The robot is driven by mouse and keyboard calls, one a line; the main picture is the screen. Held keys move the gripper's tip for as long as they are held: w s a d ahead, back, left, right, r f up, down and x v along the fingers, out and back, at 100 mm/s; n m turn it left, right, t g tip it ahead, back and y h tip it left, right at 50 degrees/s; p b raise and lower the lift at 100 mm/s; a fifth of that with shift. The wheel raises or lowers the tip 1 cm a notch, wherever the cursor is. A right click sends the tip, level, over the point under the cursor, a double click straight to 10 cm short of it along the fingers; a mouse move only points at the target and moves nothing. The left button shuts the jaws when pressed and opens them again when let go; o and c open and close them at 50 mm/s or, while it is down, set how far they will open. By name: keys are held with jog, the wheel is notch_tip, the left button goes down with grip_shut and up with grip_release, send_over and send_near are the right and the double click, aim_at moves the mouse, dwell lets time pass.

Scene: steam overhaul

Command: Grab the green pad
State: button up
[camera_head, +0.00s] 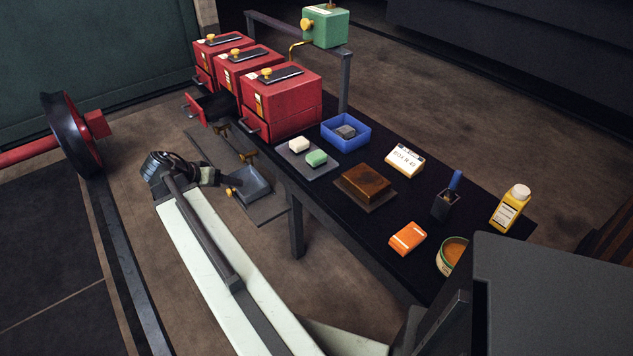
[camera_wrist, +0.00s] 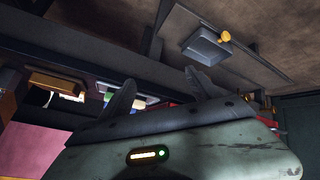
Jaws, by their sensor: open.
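Red drawer boxes (camera_head: 283,101) stand at the table's back left; one drawer is pulled out. A blue bin (camera_head: 346,133) and a brown block (camera_head: 366,184) flank the mat. A grey tray (camera_head: 256,187) sits lower, near my gripper. Bottles and tins occupy the table's right end.

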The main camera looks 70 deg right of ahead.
jog(key=s+d+f+m+g+h+b, duration=0.2)
jog(key=s+d+m+b, duration=0.15)
jog(key=s+d, duration=0.5)
jog(key=m+g+h+b, duration=0.1)
jog(key=m+g+b, duration=0.15)
jog(key=m, duration=0.25)
send_near(316, 158)
jog(key=d+f+p, duration=0.1)
jog(key=d+f, duration=0.2)
jog(key=shift+s+d, duration=0.15)
jog(key=shift+s+d+r+g, duration=0.1)
jog(key=shift+s+r+g, duration=0.1)
jog(key=shift+g, duration=0.05)
jog(key=b+x, duration=0.3)
jog(key=x, duration=0.4)
jog(key=shift+d+f, duration=0.35)
jog(key=shift+r, duration=0.1)
grip_shut()
notch_tip(316, 158, up, 10)
jog(key=p, duration=1)
jog(key=shift+r, duration=0.15)
